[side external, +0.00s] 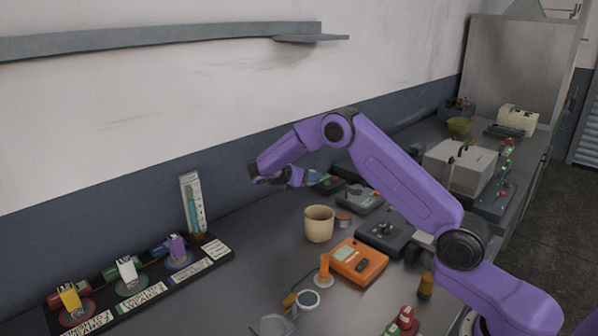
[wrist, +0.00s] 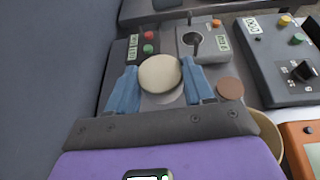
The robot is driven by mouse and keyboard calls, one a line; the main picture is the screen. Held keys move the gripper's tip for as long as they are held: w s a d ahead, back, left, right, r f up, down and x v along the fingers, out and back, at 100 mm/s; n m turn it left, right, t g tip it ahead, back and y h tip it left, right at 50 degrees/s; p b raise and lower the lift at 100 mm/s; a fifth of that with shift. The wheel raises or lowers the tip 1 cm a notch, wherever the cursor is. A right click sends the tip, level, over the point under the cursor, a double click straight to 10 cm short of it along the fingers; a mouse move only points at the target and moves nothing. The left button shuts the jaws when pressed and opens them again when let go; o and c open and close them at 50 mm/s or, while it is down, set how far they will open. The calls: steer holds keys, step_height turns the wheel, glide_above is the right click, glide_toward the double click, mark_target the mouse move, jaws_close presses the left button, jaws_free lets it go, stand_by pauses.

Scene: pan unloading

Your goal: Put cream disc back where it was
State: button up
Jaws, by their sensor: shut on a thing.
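My gripper (wrist: 161,82) is shut on the cream disc (wrist: 160,72), which sits between its two blue fingers in the wrist view. A pale grey round surface, perhaps a pan (wrist: 172,98), shows partly below the disc; I cannot tell the gap between them. In the side view my gripper (side external: 314,178) is raised over the back of the bench, near the wall. The disc cannot be made out there.
A brown disc (wrist: 230,88) lies right of the gripper. A cream cup (side external: 319,224), orange device (side external: 358,262) and dark device (side external: 385,236) stand nearby. A black labelled rack (side external: 218,247) is at left. Bare bench lies between rack and cup.

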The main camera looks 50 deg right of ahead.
steer(key=d+f+m+g, duration=0.1)
steer(key=d+f+g, duration=0.1)
steer(key=d+f+m+g, duration=0.1)
steer(key=shift+s+m, duration=0.25)
steer(key=shift+m, duration=0.05)
steer(key=shift+f, duration=3.4)
steer(key=shift+f, duration=0.65)
steer(key=o, duration=1.3)
steer(key=shift+o, duration=0.2)
steer(key=shift+a, duration=0.1)
